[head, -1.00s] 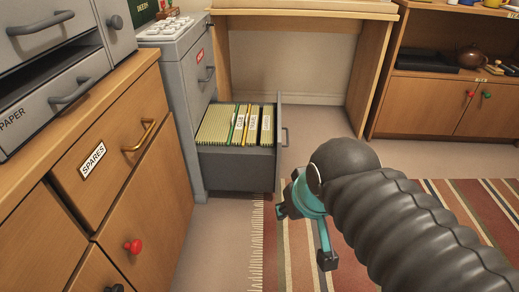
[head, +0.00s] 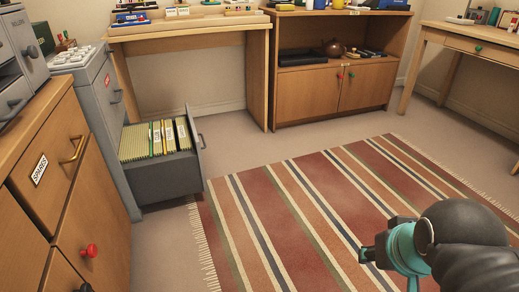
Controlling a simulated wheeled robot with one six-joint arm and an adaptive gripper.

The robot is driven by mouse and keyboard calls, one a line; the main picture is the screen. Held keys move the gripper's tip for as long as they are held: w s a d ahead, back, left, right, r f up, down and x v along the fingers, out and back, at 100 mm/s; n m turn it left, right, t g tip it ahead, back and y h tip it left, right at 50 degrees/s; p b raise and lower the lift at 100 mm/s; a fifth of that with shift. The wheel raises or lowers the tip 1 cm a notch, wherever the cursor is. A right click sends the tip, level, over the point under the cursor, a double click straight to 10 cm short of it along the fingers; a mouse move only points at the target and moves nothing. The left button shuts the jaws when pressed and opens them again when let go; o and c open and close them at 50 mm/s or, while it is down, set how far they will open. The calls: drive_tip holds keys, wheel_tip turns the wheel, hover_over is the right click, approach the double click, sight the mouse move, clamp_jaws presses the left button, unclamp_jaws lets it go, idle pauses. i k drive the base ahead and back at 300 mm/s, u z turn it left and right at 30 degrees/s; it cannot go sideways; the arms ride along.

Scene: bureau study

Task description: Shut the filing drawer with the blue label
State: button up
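The grey filing cabinet (head: 92,112) stands at the left in the head view. Its lower drawer (head: 165,180) is pulled out to the right and holds green and yellow hanging files. The drawer's front is seen nearly edge-on, with its handle (head: 202,141) on the far side, so no blue label shows. The upper drawer above it is shut and carries a red label (head: 107,80). My gripper (head: 388,272), teal with dark tips, is at the lower right above the striped rug, well apart from the drawer. Its fingers are spread and empty; one is cut off by the bottom edge.
A wooden cabinet labelled SPARES (head: 40,170) stands close on the left. A wooden desk (head: 190,30) and a low shelf cabinet (head: 335,90) line the back. Another desk (head: 470,42) stands right. The striped rug (head: 310,200) and floor before the drawer are clear.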

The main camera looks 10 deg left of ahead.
sight(181, 173)
drive_tip(key=z, duration=0.55)
drive_tip(key=i, duration=1.65)
drive_tip(key=u, duration=1.7)
drive_tip(key=i, duration=0.75)
drive_tip(key=u, duration=0.7)
drive_tip(key=k, duration=0.5)
drive_tip(key=u, duration=0.5)
drive_tip(key=i, duration=1.1)
drive_tip(key=z, duration=0.25)
